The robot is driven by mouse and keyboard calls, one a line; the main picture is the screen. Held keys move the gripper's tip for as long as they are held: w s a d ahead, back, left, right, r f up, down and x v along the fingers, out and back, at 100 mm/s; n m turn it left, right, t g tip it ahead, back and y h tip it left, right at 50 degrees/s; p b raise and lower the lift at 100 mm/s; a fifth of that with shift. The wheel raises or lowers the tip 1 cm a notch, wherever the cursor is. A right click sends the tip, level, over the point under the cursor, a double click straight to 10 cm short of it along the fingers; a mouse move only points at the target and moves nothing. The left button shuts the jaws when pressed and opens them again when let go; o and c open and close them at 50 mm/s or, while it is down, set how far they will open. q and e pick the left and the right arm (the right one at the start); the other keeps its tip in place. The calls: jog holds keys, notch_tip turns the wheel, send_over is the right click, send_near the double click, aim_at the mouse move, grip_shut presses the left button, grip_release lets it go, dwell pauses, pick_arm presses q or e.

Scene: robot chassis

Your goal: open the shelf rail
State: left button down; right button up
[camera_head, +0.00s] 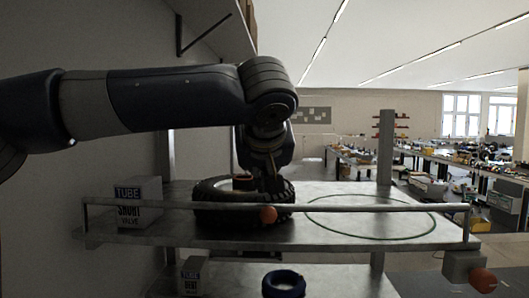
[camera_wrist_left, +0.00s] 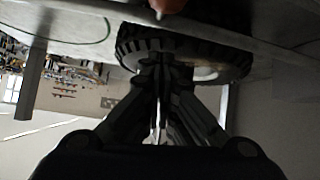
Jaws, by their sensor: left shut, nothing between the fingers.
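The shelf rail (camera_head: 350,207) is a thin grey bar running level across the front of the metal shelf (camera_head: 440,238). It is held at both ends. A round orange knob (camera_head: 268,215) shows at the middle of the rail. In the left wrist view, which is upside down, the rail (camera_wrist_left: 235,37) and a pinkish knob (camera_wrist_left: 168,5) are near the top edge. My left gripper (camera_head: 272,188) points down over the tyre, just behind and above the knob. Its fingers (camera_wrist_left: 160,62) are together and empty, apart from the knob. My right gripper is out of view.
A black tyre (camera_head: 225,211) lies on the shelf behind the rail, beside a TUBE box (camera_head: 138,204). A green ring (camera_head: 372,236) lies on the right. Below are a blue ring (camera_head: 284,281) and another box (camera_head: 195,277). A second orange knob (camera_head: 483,280) is at lower right.

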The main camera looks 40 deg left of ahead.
aim_at(269, 212)
pick_arm(q)
jog(key=s+d, duration=0.1)
jog(key=s+d+f+p, duration=0.1)
jog(key=shift+s+d, duration=0.25)
jog(key=shift+s, duration=0.05)
jog(key=shift+f, duration=0.15)
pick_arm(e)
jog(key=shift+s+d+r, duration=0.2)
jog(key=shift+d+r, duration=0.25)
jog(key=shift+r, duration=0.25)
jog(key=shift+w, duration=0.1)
